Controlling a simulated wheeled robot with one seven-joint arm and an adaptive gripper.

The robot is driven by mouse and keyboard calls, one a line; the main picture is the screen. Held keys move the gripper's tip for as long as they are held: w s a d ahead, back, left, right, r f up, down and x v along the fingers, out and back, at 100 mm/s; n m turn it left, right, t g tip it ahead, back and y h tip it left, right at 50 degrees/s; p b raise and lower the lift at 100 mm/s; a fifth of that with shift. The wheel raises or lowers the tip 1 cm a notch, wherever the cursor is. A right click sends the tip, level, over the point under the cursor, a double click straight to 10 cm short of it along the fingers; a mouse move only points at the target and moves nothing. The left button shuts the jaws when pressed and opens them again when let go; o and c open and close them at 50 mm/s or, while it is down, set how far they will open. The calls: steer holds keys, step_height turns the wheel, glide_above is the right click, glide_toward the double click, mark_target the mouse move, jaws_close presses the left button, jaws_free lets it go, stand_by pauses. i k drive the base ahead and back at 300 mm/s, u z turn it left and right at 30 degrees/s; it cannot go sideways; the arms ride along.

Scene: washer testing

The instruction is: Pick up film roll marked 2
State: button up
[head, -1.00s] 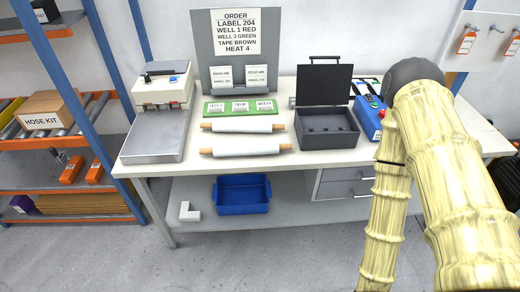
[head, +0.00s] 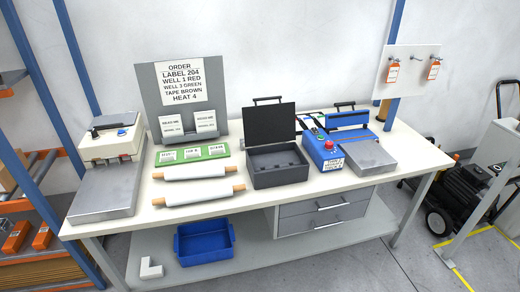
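Two white film rolls with wooden end pegs lie side by side on the white bench top. The rear film roll (head: 192,173) is just in front of the green mat, and the front film roll (head: 199,195) is nearer the bench's front edge. They lie apart and roughly parallel. No number can be read on either, so I cannot tell which is marked 2. My gripper and arm are not in view.
The bench (head: 350,178) also holds a sealer-like machine (head: 110,165) at left, a green mat (head: 213,152) with small cards, an open dark case (head: 277,165) and a blue device (head: 322,155). An order board (head: 184,75) stands behind. A blue bin (head: 204,243) sits below.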

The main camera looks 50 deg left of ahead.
mark_target(223, 190)
steer(key=z, duration=1.55)
steer(key=k, duration=2.55)
steer(key=u, duration=2.3)
steer(key=i, duration=0.3)
steer(key=u, duration=0.05)
